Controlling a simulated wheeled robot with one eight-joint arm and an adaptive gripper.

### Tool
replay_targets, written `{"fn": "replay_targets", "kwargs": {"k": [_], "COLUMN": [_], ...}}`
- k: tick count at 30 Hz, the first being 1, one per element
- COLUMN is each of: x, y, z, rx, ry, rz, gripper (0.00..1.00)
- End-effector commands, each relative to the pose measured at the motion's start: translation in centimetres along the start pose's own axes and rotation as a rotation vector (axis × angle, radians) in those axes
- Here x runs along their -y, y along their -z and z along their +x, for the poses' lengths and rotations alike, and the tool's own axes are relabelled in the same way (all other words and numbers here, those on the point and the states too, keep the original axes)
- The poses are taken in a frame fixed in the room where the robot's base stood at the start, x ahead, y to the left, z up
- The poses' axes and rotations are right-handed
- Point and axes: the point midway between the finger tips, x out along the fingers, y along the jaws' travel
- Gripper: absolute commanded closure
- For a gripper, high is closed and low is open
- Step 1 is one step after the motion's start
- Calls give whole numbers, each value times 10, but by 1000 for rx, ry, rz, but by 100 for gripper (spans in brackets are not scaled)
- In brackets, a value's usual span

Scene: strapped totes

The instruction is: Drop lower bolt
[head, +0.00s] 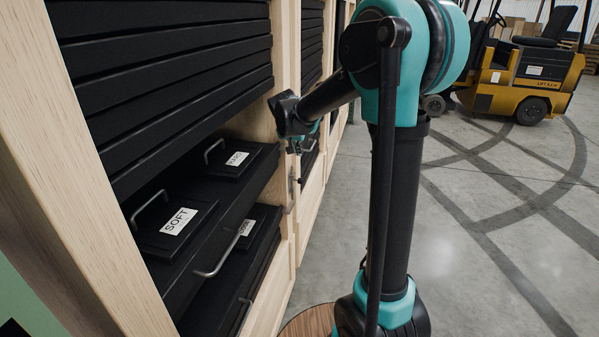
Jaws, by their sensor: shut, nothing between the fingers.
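My gripper (297,147) is at the end of my arm, beside the pale wooden post at the right of the open cabinet bay. It is small and dark here, and my wrist partly covers it. It looks shut and empty. A narrow metal fitting (291,180), which looks like the lower bolt, is on the post just below my gripper. I cannot tell whether my fingertips touch it or how far it is drawn. No upper bolt can be made out.
Black lidded totes labelled SOFT (180,222) and another (237,159) sit on a pulled-out black shelf with a metal handle (218,262). A further tote (262,228) lies below. A yellow forklift (530,75) stands far right. The concrete floor (470,260) is clear.

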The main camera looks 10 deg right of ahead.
Motion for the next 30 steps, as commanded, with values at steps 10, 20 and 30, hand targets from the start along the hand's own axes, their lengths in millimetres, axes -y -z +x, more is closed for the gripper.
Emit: {"fn": "replay_targets", "kwargs": {"k": [10, 20, 30], "x": [0, 0, 0], "y": [0, 0, -20], "z": [20, 78, 120], "rx": [1, 0, 0], "ry": [0, -1, 0], "rz": [1, 1, 0], "gripper": [100, 100, 100]}}
